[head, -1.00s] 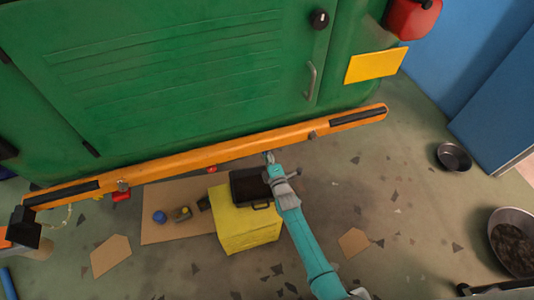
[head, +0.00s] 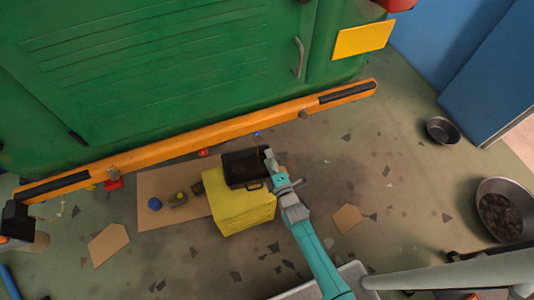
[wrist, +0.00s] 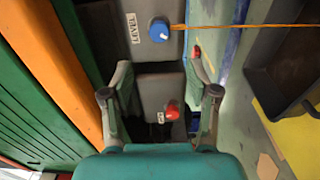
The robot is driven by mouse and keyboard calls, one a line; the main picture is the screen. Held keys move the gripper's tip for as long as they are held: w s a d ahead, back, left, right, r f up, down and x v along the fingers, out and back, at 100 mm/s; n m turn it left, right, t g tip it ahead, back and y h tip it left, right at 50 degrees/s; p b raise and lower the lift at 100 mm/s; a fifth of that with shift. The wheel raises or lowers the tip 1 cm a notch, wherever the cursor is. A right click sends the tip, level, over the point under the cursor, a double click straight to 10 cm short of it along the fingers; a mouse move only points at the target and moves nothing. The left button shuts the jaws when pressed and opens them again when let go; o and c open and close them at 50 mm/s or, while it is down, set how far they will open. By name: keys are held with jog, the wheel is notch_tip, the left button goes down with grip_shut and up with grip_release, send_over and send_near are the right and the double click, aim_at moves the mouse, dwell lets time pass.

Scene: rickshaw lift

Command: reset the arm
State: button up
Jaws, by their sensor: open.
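My teal arm reaches up from the bottom of the head view, and my gripper (head: 268,155) is beside the dark case on the yellow box. In the wrist view my gripper (wrist: 158,85) has its two fingers spread wide with nothing between them. Beyond the fingers is a grey panel (wrist: 160,92) with a red knob (wrist: 172,112) and a blue knob (wrist: 159,30) next to a "LEVEL" label. The panel is apart from the fingers as far as I can tell.
An orange bar (head: 200,146) runs along the green vehicle body (head: 160,60). A dark case (head: 240,167) sits on a yellow box (head: 238,210). Cardboard (head: 170,198) with small items lies left. Metal bowls (head: 442,130) stand right.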

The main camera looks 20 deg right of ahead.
jog(key=shift+s, duration=0.15)
dwell(0.4)
jog(key=s+r+m+g, duration=0.15)
jog(key=s+m, duration=0.25)
jog(key=s, duration=0.9)
jog(key=s+r+m, duration=0.3)
jog(key=s+m, duration=0.2)
jog(key=s, duration=0.7)
jog(key=s+r+m+g, duration=0.1)
jog(key=s+r+m, duration=0.7)
jog(key=s+r, duration=0.8)
jog(key=shift+r+m+g, duration=0.3)
jog(key=shift+r+g, duration=0.05)
jog(key=shift+r, duration=0.5)
